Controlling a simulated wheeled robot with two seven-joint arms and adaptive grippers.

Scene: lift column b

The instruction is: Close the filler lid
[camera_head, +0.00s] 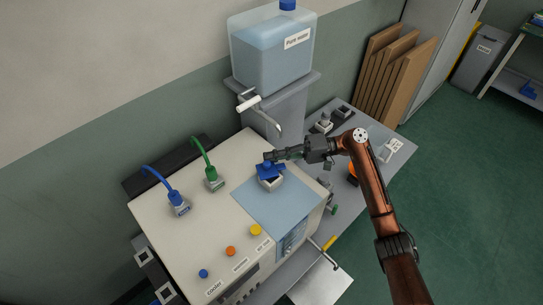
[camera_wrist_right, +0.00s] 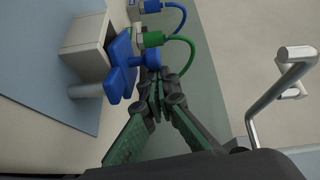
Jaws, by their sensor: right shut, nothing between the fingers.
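The filler (camera_head: 270,184) is a small pale box on the light blue panel (camera_head: 290,207) on top of the cream machine. In the right wrist view the lid (camera_wrist_right: 122,50) shows beside the box (camera_wrist_right: 86,36), with the knob (camera_wrist_right: 149,58) at the fingertips. My left gripper is not in view.
A blue plug (camera_head: 179,203) and a green plug (camera_head: 212,178) with cables stand left of the filler. A pure water tank (camera_head: 270,52) with a tap (camera_head: 249,102) is behind. Coloured knobs, one yellow (camera_head: 256,230), line the front. Small items lie on the grey table (camera_head: 400,158) at right.

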